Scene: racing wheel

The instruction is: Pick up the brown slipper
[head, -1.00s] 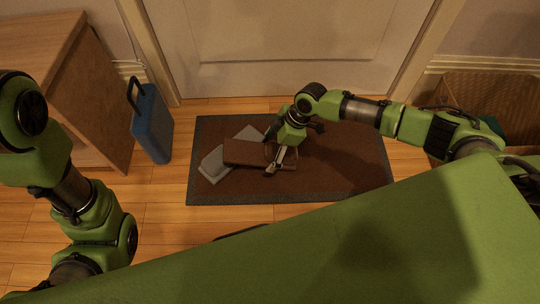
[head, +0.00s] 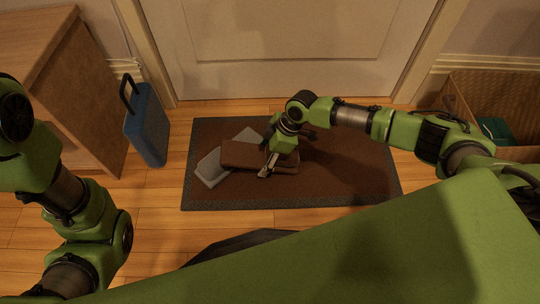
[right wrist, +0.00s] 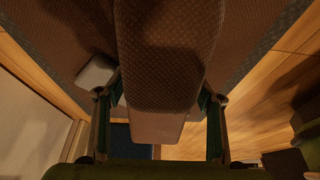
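The brown slipper (head: 243,152) lies across the grey slippers on the doormat in the head view. It fills the middle of the right wrist view (right wrist: 165,65). My right gripper (head: 270,163) is at the slipper's right part. In the right wrist view my right gripper (right wrist: 162,90) has one finger on each side of the slipper, and both fingertips appear to press against it. I cannot tell whether it is clear of what is under it. My left arm stands at the left of the head view; its gripper is out of view.
Grey slippers (head: 208,170) lie under and beside the brown one on the brown doormat (head: 345,175). A blue suitcase (head: 147,125) and wooden cabinet (head: 95,95) stand left. A door (head: 280,50) is behind; a wicker basket (head: 490,90) is at right. The mat's right part is clear.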

